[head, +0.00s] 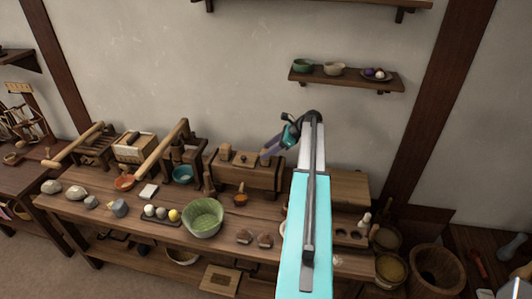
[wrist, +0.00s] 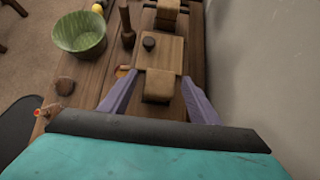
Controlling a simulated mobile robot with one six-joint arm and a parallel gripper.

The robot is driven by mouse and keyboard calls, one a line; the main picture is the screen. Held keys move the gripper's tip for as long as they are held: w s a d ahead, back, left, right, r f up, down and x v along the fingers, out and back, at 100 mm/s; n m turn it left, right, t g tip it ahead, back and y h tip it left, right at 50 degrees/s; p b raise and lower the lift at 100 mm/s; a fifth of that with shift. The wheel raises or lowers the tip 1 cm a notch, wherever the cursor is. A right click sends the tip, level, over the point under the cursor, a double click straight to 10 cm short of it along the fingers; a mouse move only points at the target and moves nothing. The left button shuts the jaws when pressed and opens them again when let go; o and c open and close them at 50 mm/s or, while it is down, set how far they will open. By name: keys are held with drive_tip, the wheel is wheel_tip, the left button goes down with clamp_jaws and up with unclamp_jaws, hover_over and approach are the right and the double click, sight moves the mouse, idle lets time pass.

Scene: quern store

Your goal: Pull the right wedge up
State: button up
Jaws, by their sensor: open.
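A wooden press box (head: 240,176) stands on the bench against the wall, with a wooden block at each end of its top. The right wedge (wrist: 158,86) is a pale wooden block at the near end of the box in the wrist view. The left wedge (head: 226,152) is at the other end and also shows at the top of the wrist view (wrist: 167,12). My gripper (wrist: 158,82) is open, with one purple finger on each side of the right wedge; I cannot tell if they touch it. In the head view my gripper (head: 267,153) partly hides that wedge.
A dark round knob (wrist: 149,43) sits on the lid between the blocks. A green bowl (head: 203,217) and an upright wooden post (wrist: 127,25) are in front of the box. The wall (head: 200,80) is close behind, with a shelf (head: 345,78) above right.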

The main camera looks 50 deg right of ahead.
drive_tip(key=b+v, duration=0.3)
drive_tip(key=v, duration=0.9)
idle(0.4)
